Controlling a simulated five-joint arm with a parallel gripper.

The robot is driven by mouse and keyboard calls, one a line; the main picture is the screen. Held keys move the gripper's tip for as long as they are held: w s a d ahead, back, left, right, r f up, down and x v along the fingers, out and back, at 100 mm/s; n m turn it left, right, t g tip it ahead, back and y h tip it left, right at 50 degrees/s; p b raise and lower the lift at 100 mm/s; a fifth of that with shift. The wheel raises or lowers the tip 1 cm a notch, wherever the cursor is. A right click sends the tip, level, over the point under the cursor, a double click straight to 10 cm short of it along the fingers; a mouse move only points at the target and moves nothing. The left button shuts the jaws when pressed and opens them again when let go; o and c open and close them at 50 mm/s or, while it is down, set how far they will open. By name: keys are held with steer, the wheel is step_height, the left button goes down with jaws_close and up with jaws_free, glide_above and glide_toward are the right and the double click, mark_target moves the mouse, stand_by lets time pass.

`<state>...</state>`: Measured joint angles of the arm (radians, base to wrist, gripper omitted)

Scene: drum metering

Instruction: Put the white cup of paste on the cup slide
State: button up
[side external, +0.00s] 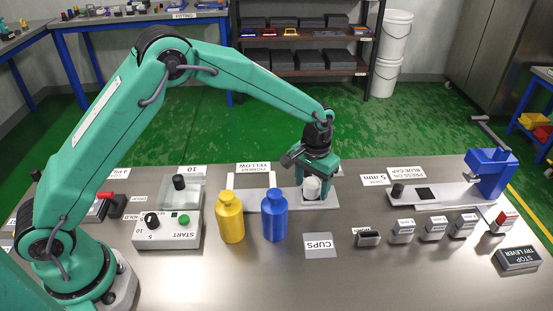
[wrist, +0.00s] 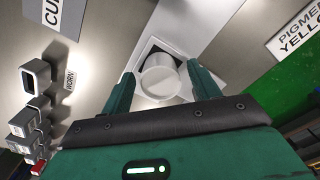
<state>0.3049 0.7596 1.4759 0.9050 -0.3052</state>
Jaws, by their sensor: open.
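The white cup (side external: 312,188) stands upright at the cup slide, a pale plate (side external: 328,202) behind the CUPS card. In the wrist view the cup (wrist: 160,78) sits over a dark square on the slide (wrist: 197,22), partly covering it. My gripper (side external: 313,184) points down around the cup. Its two fingers (wrist: 160,88) are open, one on each side of the cup, and a gap shows beside it. The cup's contents cannot be made out. The fingers hide part of the cup in the side view.
A yellow bottle (side external: 230,218) and a blue bottle (side external: 274,218) stand left of the slide. The CUPS card (side external: 320,246) lies in front. Several small grey blocks (side external: 402,232) and a blue lever press (side external: 490,172) stand to the right. The front middle of the table is clear.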

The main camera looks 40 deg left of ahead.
mark_target(310, 183)
step_height(310, 183, up, 12)
stand_by(0.6)
stand_by(0.5)
steer(key=s+a+r+t, duration=0.3)
steer(key=s+a+r, duration=0.7)
steer(key=s+r, duration=0.25)
steer(key=s+a+f+t, duration=0.1)
steer(key=s+a, duration=0.2)
steer(key=s, duration=0.5)
steer(key=s+a+f+t, duration=0.1)
steer(key=s+a, duration=0.2)
steer(key=s, duration=0.5)
steer(key=shift+s+f+t, duration=0.25)
steer(key=shift+s+t, duration=0.05)
steer(key=shift+s, duration=0.05)
